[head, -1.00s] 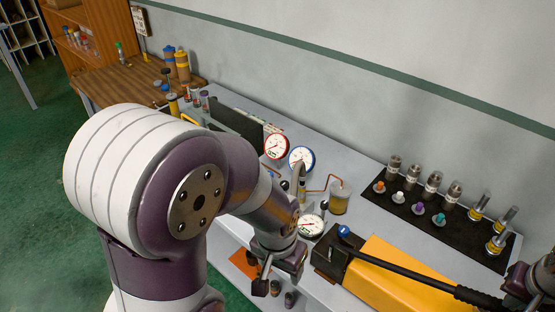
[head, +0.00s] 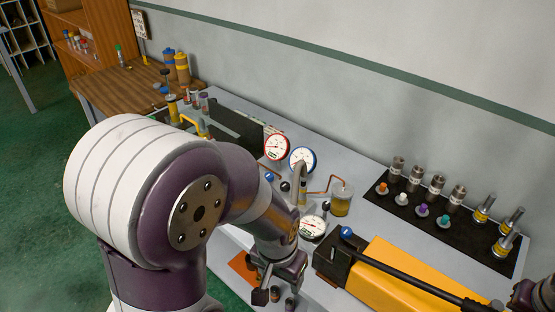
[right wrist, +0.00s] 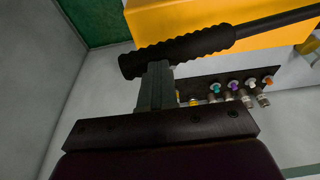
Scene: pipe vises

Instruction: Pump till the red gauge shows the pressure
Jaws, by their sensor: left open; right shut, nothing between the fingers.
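The red-rimmed gauge (head: 277,147) stands upright at the bench's middle; its needle is too small to read surely. The yellow pump (head: 400,270) lies at the front right. Its long black lever (head: 415,283) runs to the lower right, and its ribbed grip (right wrist: 185,50) shows in the right wrist view. My right gripper (right wrist: 155,78) is shut and empty, its fingertips at the grip, not around it; contact is not certain. My left gripper (head: 274,291) is open and empty, hanging by the bench's front edge, left of the pump.
A blue-rimmed gauge (head: 302,160) stands beside the red one, and a white-faced gauge (head: 313,228) lies nearer. A black mat (head: 408,208) bears several fittings. My left arm hides the bench's left front.

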